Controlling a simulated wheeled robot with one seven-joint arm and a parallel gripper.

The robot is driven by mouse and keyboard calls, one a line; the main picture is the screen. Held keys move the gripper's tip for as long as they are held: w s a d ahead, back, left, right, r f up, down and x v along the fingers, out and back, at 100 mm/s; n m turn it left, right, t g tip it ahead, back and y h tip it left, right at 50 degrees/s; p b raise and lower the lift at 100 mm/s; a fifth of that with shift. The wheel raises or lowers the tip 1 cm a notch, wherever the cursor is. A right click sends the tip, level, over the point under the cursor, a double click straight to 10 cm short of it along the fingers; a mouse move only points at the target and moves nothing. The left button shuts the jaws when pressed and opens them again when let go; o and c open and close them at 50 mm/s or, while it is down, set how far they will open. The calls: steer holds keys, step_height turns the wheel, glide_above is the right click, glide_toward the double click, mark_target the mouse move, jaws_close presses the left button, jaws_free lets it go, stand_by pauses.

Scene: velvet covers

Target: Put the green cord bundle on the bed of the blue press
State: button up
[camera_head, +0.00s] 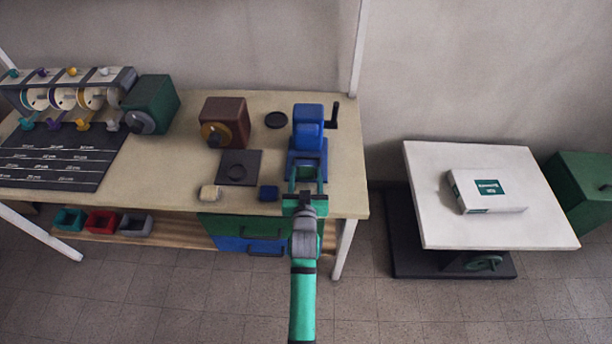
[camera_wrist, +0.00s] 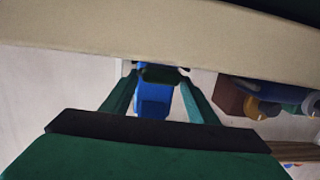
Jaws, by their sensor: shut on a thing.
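The blue press (camera_head: 308,115) stands at the right end of the workbench, with a black crank on its right side and a blue base in front. My gripper (camera_head: 306,172) is over the front of that base, its two green fingers reaching toward the press. In the wrist view my gripper (camera_wrist: 157,72) is shut on the green cord bundle (camera_wrist: 160,75), a small dark green piece between the fingertips. The blue press (camera_wrist: 154,100) shows right behind it. I cannot tell whether the bundle touches the bed. In the head view the bundle is not clear.
A white lift table (camera_head: 430,190) with a box (camera_head: 487,191) stands right.

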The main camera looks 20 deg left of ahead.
mark_target(305, 175)
steer(key=shift+f, duration=0.2)
stand_by(0.6)
steer(key=o, duration=1.1)
steer(key=shift+d, duration=0.3)
steer(key=shift+a, duration=0.15)
steer(key=shift+s+r, duration=0.1)
steer(key=shift+r, duration=0.05)
steer(key=shift+s+d+r, duration=0.1)
steer(key=shift+s+r, duration=0.35)
steer(key=shift+r, duration=0.35)
steer(key=shift+s+d+r, duration=0.1)
steer(key=shift+s+r, duration=0.35)
steer(key=shift+r, duration=0.3)
steer(key=shift+s+d+r, duration=0.1)
steer(key=shift+s+r, duration=0.35)
steer(key=shift+r, duration=0.35)
